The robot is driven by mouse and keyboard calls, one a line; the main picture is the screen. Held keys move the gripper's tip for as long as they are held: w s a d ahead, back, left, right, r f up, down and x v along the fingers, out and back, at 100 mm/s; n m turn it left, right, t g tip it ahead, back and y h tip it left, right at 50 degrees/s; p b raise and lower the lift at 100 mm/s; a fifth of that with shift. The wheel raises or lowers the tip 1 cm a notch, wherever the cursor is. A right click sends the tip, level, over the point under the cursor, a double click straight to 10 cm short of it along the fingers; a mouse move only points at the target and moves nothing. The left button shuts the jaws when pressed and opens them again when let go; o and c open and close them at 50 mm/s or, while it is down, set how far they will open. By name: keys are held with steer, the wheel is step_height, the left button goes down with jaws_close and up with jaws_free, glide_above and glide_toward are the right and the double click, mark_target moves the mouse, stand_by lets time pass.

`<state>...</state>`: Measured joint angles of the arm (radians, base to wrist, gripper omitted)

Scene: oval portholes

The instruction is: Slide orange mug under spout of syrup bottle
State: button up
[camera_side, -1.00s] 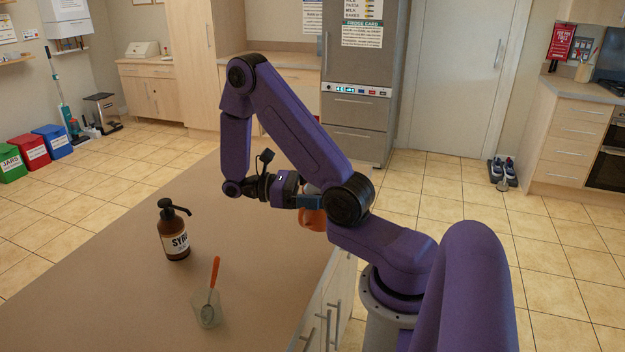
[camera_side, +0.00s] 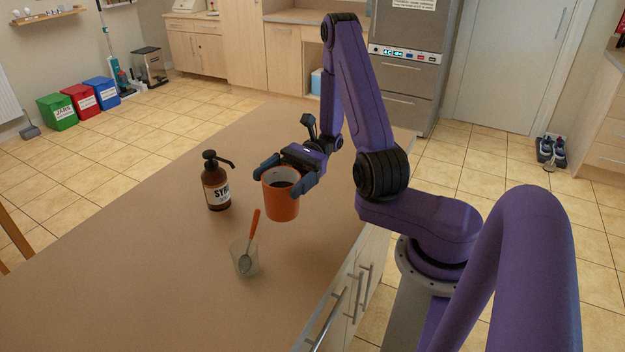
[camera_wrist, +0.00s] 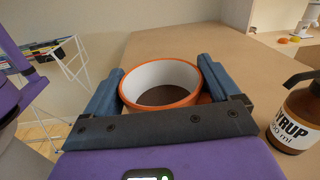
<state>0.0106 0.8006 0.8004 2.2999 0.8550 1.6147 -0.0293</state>
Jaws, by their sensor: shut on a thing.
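My gripper (camera_side: 284,178) is shut on the orange mug (camera_side: 281,204), with one blue finger on each side of it. The mug is upright, just right of the syrup bottle. I cannot tell whether its base touches the counter. The wrist view shows the mug's white inside and orange rim (camera_wrist: 160,84) between the fingers. The brown syrup bottle (camera_side: 215,188) stands upright on the counter, its black pump spout (camera_side: 230,163) pointing right, toward the mug. The mug is apart from the bottle and not below the spout tip. Part of the bottle (camera_wrist: 296,122) shows at the wrist view's right edge.
A clear cup (camera_side: 243,262) holding an orange-handled spoon (camera_side: 252,232) stands in front of the mug and bottle. The counter (camera_side: 130,280) is bare to the left and behind. Its right edge runs above drawers (camera_side: 335,305).

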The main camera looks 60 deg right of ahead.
mark_target(215, 184)
steer(key=w+d+f+m+t+h, duration=0.1)
steer(key=w+f+m+t+h, duration=0.1)
steer(key=w+m+t+h, duration=0.6)
steer(key=shift+m+t+h, duration=0.6)
steer(key=shift+m+t, duration=1)
steer(key=shift+t, duration=1.4)
steer(key=shift+f, duration=0.1)
steer(key=shift+w+f, duration=0.1)
steer(key=shift+f, duration=2)
steer(key=shift+w, duration=2.45)
steer(key=shift+f, duration=0.3)
steer(key=o, duration=1.2)
